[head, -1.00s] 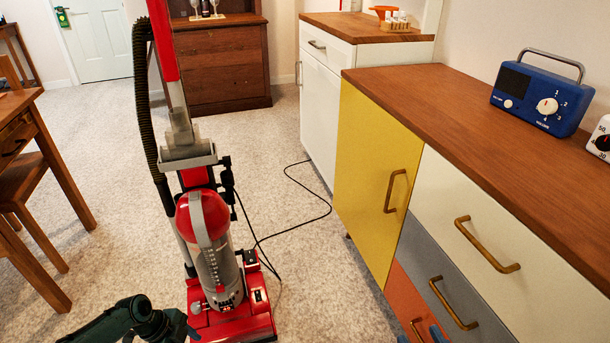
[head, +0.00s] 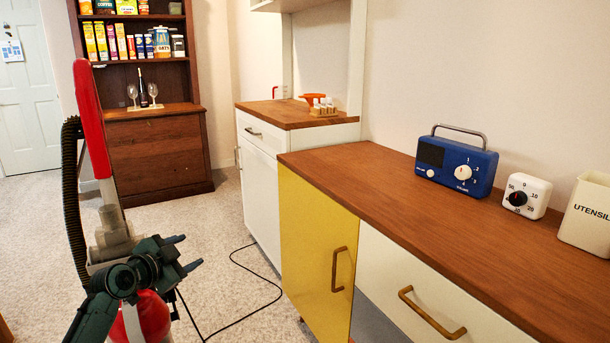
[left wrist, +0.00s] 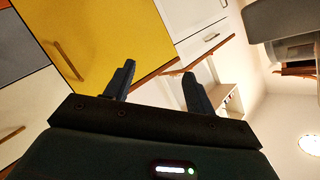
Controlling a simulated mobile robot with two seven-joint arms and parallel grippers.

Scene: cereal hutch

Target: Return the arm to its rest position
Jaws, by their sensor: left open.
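My left gripper (head: 183,254) is raised in front of the red vacuum cleaner (head: 92,130) in the head view, with its fingers pointing right. The left wrist view shows the two dark fingers (left wrist: 155,88) spread apart with nothing between them. The arm hides part of the vacuum's lower body. The yellow cabinet door (head: 312,255) lies beyond the fingers to the right, apart from them; it also fills the upper left of the wrist view (left wrist: 100,35). My right gripper does not show.
A wooden counter (head: 400,215) runs along the right with a blue radio (head: 456,166), a white timer (head: 526,195) and a utensil holder (head: 588,213). A black cord (head: 262,310) lies on the carpet. A dark hutch (head: 155,150) stands at the back. Carpet between vacuum and cabinets is otherwise clear.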

